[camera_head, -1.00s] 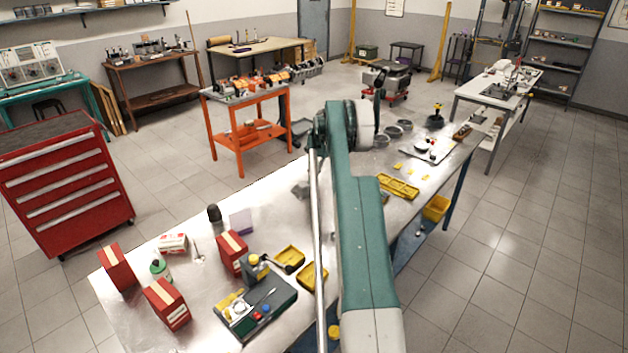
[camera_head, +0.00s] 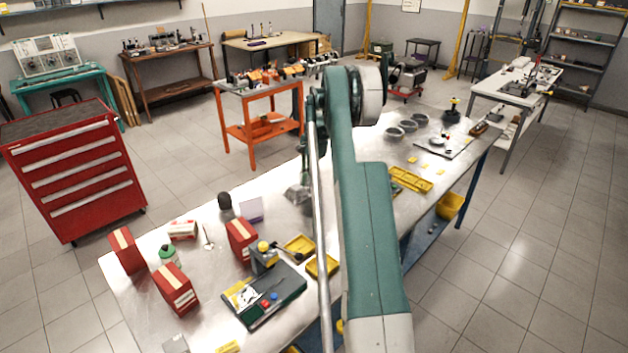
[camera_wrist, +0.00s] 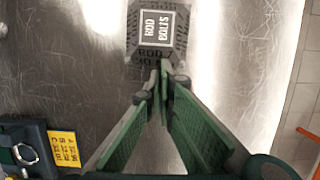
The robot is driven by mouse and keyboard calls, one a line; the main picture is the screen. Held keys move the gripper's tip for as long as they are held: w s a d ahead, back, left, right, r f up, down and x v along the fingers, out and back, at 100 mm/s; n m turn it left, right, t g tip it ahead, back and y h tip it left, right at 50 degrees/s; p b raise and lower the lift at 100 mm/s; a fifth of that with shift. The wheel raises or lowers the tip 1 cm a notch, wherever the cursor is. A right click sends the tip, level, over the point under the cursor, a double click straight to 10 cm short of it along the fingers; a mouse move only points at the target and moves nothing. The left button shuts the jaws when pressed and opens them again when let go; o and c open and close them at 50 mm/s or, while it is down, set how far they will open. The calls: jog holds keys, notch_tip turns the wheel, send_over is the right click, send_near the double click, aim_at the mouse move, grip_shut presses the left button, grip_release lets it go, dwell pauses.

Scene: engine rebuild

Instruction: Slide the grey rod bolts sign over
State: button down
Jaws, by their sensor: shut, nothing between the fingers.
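The grey rod bolts sign (camera_wrist: 132,40) lies at the top middle of the wrist view, a dark grey block with sloped sides. Its top face carries a white-framed "ROD BOLTS" label, and more lettering shows on its near side. My gripper (camera_wrist: 163,76) has its green-padded fingers together at the tips, with nothing between them. The tips overlap the near edge of the sign in the picture; I cannot tell whether they touch it. In the head view my arm hides most of the gripper, and a small grey shape beside the arm is too unclear to name.
The metal bench (camera_head: 213,313) holds red boxes (camera_head: 176,289), a green-topped bottle (camera_head: 168,256), a dark green tray (camera_head: 283,297) and yellow trays (camera_head: 323,266) left of my arm. A dark green case (camera_wrist: 25,140) shows at lower left in the wrist view. Bare metal surrounds the sign.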

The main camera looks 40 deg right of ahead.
aim_at(296, 186)
jog(key=a+b, duration=0.1)
jog(key=a, duration=0.7)
jog(key=shift+d, duration=0.15)
jog(key=shift+d, duration=0.35)
jog(key=d+b, duration=0.1)
jog(key=d, duration=0.2)
jog(key=v, duration=1)
jog(key=shift+p, duration=0.35)
